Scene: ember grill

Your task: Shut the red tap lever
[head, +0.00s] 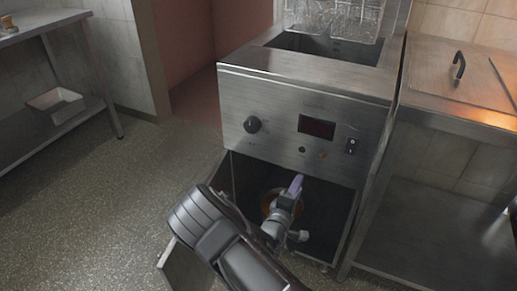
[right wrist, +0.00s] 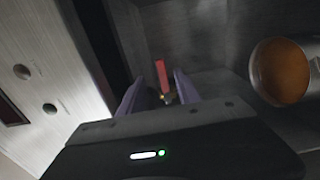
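The red tap lever (right wrist: 162,75) shows in the right wrist view as a short upright red bar inside the dark cabinet under the fryer. A small brass-coloured bit shows at its lower end. My right gripper (right wrist: 159,92) is open, its two purple fingers on either side of the lever in the picture; I cannot tell whether either touches it. In the head view the right gripper (head: 296,185) reaches into the open cabinet, and the lever is hidden there. My left gripper is not in view.
A round container with an orange-brown inside (right wrist: 281,72) sits right of the lever in the right wrist view. The fryer's control panel (head: 275,125) overhangs the cabinet. The open cabinet door (head: 186,270) stands at lower left. A steel table (head: 440,215) flanks the fryer.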

